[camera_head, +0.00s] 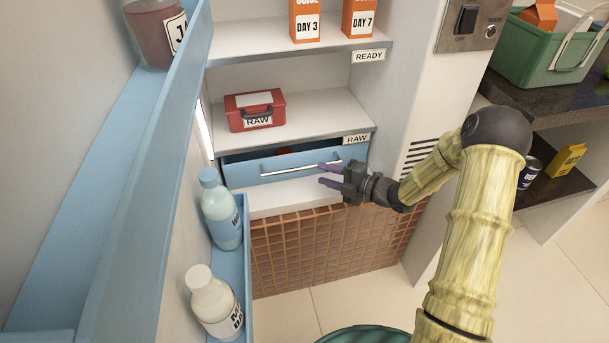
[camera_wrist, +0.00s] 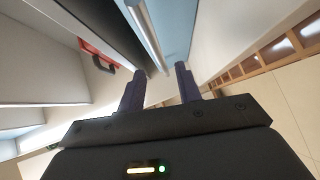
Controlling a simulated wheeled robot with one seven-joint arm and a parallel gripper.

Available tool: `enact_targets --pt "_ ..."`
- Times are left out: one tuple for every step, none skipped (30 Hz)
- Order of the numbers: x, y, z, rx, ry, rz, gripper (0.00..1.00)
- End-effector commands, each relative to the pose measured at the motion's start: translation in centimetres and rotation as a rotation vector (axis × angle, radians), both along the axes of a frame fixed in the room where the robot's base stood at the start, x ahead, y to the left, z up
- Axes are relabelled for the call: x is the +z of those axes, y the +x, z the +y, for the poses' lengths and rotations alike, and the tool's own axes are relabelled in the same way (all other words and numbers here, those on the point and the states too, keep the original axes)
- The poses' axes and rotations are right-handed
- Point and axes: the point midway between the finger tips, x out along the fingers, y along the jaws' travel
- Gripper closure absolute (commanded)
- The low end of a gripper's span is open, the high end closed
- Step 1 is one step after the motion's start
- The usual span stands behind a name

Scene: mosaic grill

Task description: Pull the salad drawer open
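The salad drawer (camera_head: 240,172) is a blue-fronted drawer below the lower RAW shelf. It stands slightly open: a dark gap shows above its front, with a bit of something red inside. Its silver bar handle (camera_head: 290,169) runs across the front. My gripper (camera_head: 322,175) is at the right part of the drawer front, fingers parted and pointing left. In the wrist view, the handle (camera_wrist: 147,32) and the blue front (camera_wrist: 178,28) lie ahead of my gripper (camera_wrist: 160,80). The handle's near end lines up between the open fingertips; I cannot tell if they touch it.
A red RAW box (camera_head: 255,112) sits on the shelf above. The open fridge door (camera_head: 150,200) at left holds a blue-capped bottle (camera_head: 221,212) and a white-capped bottle (camera_head: 213,303). A brown grid panel (camera_head: 330,250) lies below the drawer. The floor in front is partly clear.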

Motion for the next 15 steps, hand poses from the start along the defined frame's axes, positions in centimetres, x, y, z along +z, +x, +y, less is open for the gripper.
enact_targets --pt "-0.22 -0.01 -0.05 0.004 0.004 -0.008 0.66" --pt "-0.16 -0.02 -0.07 0.006 0.005 -0.011 0.66" --pt "-0.07 -0.03 -0.10 0.006 0.005 -0.012 0.66" --pt "-0.02 -0.02 -0.12 0.006 0.005 -0.012 0.66" --pt "0.01 -0.03 -0.13 0.005 0.005 -0.011 0.66" --pt "0.00 -0.03 -0.15 0.004 0.004 -0.011 0.66" --pt "0.00 -0.02 -0.15 0.004 0.004 -0.010 0.66" --pt "0.00 -0.02 -0.15 0.004 0.004 -0.010 0.66" --pt "-0.01 -0.01 -0.14 0.004 0.003 -0.009 0.66" --pt "-0.01 0.00 -0.12 0.004 0.003 -0.009 0.66" --pt "-0.03 0.02 -0.07 0.004 0.003 -0.009 0.66" --pt "-0.07 0.08 0.05 0.004 0.003 -0.009 0.66" --pt "-0.11 0.14 0.18 0.004 0.003 -0.009 0.66" --pt "-0.15 0.24 0.35 0.005 0.004 -0.009 0.66" --pt "-0.23 0.39 0.65 0.005 0.004 -0.009 0.66"
